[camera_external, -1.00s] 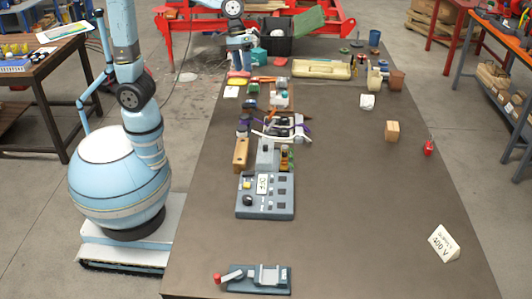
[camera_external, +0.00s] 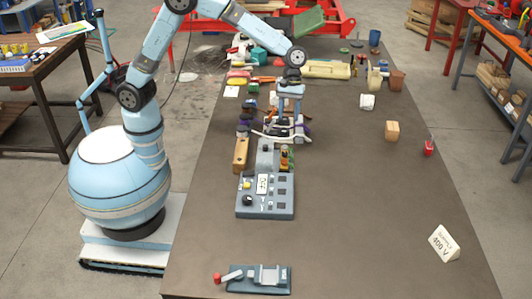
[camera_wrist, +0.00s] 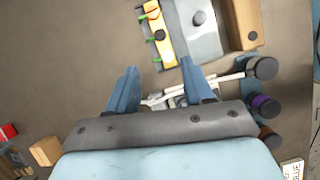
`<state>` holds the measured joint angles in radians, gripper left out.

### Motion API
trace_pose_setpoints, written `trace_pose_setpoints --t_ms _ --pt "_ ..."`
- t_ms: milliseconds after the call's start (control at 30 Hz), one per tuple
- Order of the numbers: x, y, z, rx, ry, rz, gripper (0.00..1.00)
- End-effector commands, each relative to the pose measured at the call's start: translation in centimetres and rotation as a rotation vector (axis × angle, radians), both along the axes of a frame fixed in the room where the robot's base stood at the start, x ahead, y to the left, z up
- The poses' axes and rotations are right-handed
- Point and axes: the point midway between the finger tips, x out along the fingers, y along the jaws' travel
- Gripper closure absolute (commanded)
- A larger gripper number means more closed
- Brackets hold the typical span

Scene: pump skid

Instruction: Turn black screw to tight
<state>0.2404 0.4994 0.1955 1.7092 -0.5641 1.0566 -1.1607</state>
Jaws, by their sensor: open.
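A dark round-ended part (camera_wrist: 264,68), possibly the black screw, sits at the right in the wrist view, beside a purple-ended part (camera_wrist: 265,105) and a brown-ended part (camera_wrist: 268,137). Pale rods (camera_wrist: 225,80) lead from them toward the middle. I cannot tell surely which black part is the screw, or how tight it is. My gripper (camera_wrist: 155,66) is open and empty, with its two blue fingers apart over the bench. In the external view my gripper (camera_external: 289,122) is above the pale-rod assembly, which it partly hides.
A control panel (camera_external: 265,195) is nearer the camera.

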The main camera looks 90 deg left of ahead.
Motion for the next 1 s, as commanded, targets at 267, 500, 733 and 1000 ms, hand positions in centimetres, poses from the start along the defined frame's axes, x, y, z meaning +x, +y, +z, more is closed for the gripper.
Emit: trace_pose_setpoints --t_ms 267,500,733,1000 --pt "-0.2 -1.1 -2.7 0.001 0.004 0.000 0.48" --pt "-0.5 -2.7 -6.7 0.001 0.004 0.000 0.48" --pt "-0.7 -4.2 -10.1 0.001 0.004 -0.001 0.48" --pt "-0.8 -5.1 -12.4 0.001 0.001 0.001 0.48"
